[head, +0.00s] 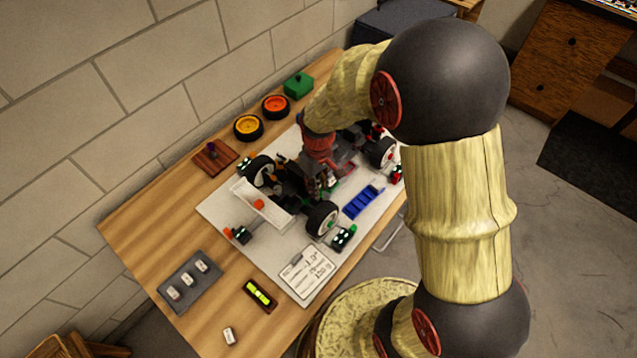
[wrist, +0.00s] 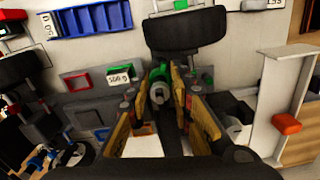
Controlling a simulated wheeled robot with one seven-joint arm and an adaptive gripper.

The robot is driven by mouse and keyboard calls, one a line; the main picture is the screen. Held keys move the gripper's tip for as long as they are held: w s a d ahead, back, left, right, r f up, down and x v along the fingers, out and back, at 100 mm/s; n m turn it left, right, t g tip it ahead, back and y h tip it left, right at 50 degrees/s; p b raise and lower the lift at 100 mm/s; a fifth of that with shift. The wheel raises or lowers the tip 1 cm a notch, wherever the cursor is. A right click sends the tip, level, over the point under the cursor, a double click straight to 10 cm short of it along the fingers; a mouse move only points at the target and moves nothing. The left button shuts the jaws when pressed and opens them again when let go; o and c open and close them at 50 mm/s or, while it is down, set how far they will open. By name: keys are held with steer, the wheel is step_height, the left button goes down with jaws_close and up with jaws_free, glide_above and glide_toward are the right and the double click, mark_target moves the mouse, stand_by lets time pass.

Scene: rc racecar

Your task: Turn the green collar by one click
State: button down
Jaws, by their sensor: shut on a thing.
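The rc racecar (head: 292,189) stands on a pale board on the table, with black wheels and grey and black parts. In the wrist view the green collar (wrist: 158,94) sits on the car beside a black wheel (wrist: 185,32). My gripper (wrist: 162,86) reaches down from above, one tan finger on each side of the collar, and is shut on it. Part of the collar is hidden by the fingers and shadow. In the head view my arm and wrist cover the middle of the car, and the grip itself is hard to make out.
A blue slotted tray (head: 363,202) and a white card (head: 307,272) lie on the board. A grey tray (head: 189,282) is at the front left.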

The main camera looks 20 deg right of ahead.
steer(key=c, duration=1.6)
jaws_free()
steer(key=shift+o, duration=0.2)
step_height(320, 180, up, 12)
